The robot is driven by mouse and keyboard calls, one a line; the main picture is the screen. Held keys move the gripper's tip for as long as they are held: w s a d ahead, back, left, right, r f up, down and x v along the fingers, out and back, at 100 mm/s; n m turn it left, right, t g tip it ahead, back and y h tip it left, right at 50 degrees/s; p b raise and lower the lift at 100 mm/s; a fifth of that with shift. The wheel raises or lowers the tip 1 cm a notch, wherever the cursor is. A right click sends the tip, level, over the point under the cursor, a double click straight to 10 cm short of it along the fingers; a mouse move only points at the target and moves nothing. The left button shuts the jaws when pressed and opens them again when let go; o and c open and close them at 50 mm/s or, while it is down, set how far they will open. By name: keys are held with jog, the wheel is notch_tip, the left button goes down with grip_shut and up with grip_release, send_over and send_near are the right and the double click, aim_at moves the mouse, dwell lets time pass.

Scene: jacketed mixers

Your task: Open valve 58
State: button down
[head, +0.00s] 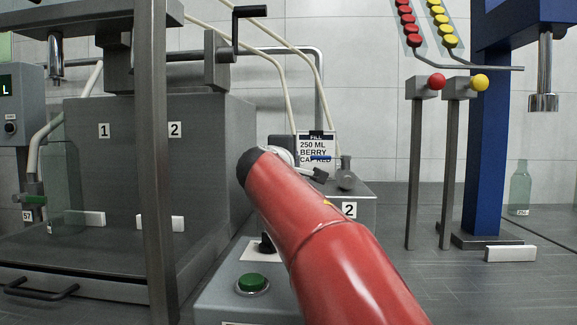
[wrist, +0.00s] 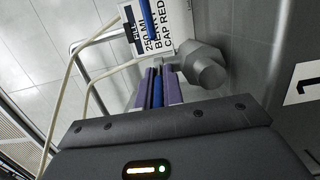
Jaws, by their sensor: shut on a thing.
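My gripper (wrist: 158,88) has its purple fingers shut on a blue handle (wrist: 149,22), which runs up past the fingertips in front of the fill sign. In the head view the blue handle (head: 320,157) shows as a short, level strip across the sign. My gripper (head: 315,173) is small there, beyond the end of my red arm. A grey cylindrical fitting (wrist: 205,70) stands right beside the fingers; it also shows in the head view (head: 346,178). No tag reading 58 is legible, and my arm hides part of the valve area.
A green button (head: 251,282) sits below my arm. At left a green valve (head: 36,200) is tagged 57. Posts with a red ball (head: 436,81) and a yellow ball (head: 480,81) stand at right, near a blue column (head: 489,150).

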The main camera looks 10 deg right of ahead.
jog(key=shift+s+d+n+t+y+p, duration=0.1)
jog(key=shift+d+n+t+y+p, duration=0.25)
jog(key=shift+n+t+y, duration=0.55)
jog(key=shift+y, duration=0.7)
jog(key=c, duration=1.8)
grip_release()
jog(key=shift+s, duration=0.1)
jog(key=b+v, duration=0.2)
jog(key=v, duration=0.5)
jog(key=shift+s+a, duration=0.15)
jog(key=shift+s, duration=0.15)
